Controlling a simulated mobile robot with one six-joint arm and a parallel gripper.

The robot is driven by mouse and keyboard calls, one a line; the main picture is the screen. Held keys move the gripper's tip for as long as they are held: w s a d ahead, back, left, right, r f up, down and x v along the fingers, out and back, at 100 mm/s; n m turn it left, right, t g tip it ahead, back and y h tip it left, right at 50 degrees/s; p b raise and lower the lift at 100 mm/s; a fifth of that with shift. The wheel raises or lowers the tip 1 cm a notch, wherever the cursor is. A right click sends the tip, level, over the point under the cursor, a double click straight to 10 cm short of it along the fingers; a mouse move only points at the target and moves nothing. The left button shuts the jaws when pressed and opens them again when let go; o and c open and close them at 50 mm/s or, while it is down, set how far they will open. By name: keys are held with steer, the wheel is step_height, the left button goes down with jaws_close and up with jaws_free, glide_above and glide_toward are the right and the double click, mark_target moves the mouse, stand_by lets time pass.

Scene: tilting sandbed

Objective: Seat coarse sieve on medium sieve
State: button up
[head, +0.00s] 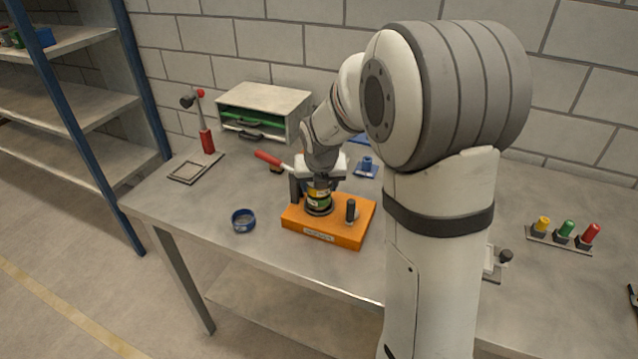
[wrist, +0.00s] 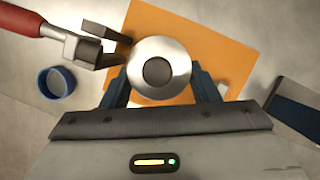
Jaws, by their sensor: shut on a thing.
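In the head view my gripper (head: 318,184) is over the orange base (head: 343,232), its fingers around the top of a small stack. A yellow-banded piece (head: 318,190) is uppermost there, directly above a green-banded piece (head: 319,202); these look like the coarse and medium sieves, but I cannot read labels. I cannot tell whether they are fully seated. In the wrist view a round silver piece with a dark centre (wrist: 158,68) sits between my blue fingers (wrist: 160,88), hiding what is below. My gripper is shut on the upper piece.
A red-handled tool with a dark fork (wrist: 90,45) reaches close to the left finger. A blue ring-shaped dish (head: 243,220) stands left of the base. A dark peg (head: 351,211) rises from the base's right side. The front left of the table is clear.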

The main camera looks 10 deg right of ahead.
steer(key=shift+f, duration=0.4)
stand_by(0.3)
steer(key=o, duration=1.1)
steer(key=shift+c, duration=0.2)
steer(key=v, duration=0.7)
steer(key=shift+s+r+b, duration=0.2)
steer(key=shift+r+b, duration=0.1)
steer(key=shift+r, duration=0.05)
